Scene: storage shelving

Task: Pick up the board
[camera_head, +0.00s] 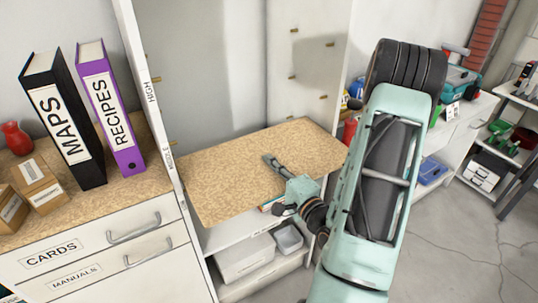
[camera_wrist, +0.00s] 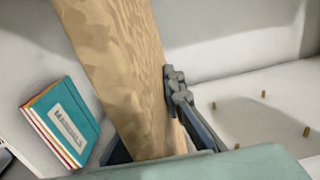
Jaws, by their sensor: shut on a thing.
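The board (camera_head: 235,178) is a flat, tan, speckled panel inside the open white cabinet, lying across it at about the middle level. Its front left edge reaches to the left upright. My gripper (camera_head: 274,172) is at the board's right front part, with one finger on the top face; the other finger is hidden below it. In the wrist view the board (camera_wrist: 112,55) passes between the fingers of my gripper (camera_wrist: 148,128), which is shut on it. I cannot tell whether the board still touches any pegs.
Small pegs (camera_wrist: 263,94) stick out of the cabinet walls. A teal manuals book (camera_wrist: 72,118) is on the level below, above grey bins (camera_head: 245,258). A left counter (camera_head: 150,185) holds MAPS (camera_head: 62,118) and RECIPES (camera_head: 110,110) binders. Open floor lies at right.

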